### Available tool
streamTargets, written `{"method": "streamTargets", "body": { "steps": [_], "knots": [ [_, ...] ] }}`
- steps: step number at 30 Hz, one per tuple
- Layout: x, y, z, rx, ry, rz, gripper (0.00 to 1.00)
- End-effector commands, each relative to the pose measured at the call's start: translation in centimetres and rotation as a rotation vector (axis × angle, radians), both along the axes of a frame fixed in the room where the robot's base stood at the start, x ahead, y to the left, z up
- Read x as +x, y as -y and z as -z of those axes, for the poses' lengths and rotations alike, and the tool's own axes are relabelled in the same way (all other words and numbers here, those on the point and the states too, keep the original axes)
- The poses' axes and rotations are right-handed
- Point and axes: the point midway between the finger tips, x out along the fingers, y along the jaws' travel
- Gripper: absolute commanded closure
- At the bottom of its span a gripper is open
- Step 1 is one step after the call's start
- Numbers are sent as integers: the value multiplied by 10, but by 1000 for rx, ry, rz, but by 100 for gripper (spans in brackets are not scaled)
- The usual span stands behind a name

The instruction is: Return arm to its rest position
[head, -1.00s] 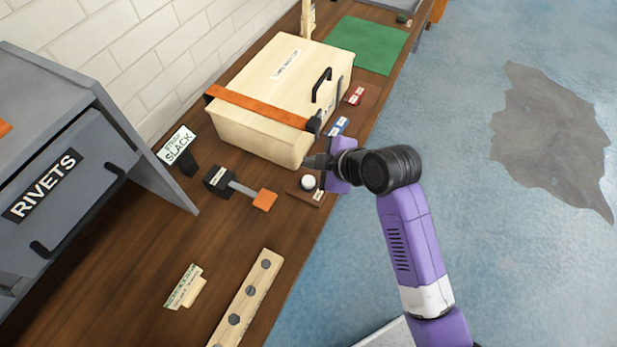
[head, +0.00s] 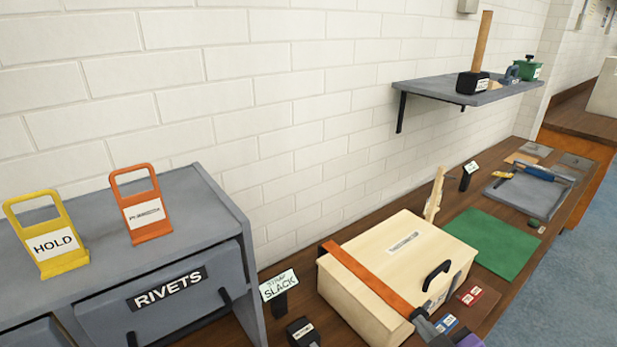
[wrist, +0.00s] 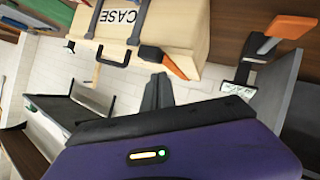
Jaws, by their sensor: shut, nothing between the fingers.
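My gripper (wrist: 158,92) is shut and empty in the wrist view, its dark fingers together in front of the purple hand. The wooden case (head: 395,255) lies beyond the fingers there; its side with the word CASE (wrist: 118,18) and a black handle shows at the top. In the head view only a small purple and dark part of my arm shows at the bottom edge, by the case's front corner. An orange strap (head: 365,280) runs over the case lid.
A grey RIVETS cabinet (head: 165,295) with a yellow HOLD tag (head: 50,240) and an orange tag (head: 142,210) stands left. A STRAP SLACK sign (head: 279,286) stands beside the case. A green mat (head: 490,243) lies behind it. A wall shelf (head: 440,92) holds a mallet.

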Motion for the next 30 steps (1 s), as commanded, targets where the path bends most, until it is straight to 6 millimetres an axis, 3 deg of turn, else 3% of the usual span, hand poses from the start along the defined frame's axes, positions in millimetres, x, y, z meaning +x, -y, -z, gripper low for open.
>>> {"method": "streamTargets", "body": {
  "steps": [8, 15, 24, 30],
  "knots": [
    [-71, 5, -10, 261, 223, 225, 100],
    [-158, -2, -18, 435, 347, 303, 100],
    [-263, -19, -30, 557, 379, 302, 100],
    [-323, -29, -27, 550, 297, 281, 100]
  ]
}}
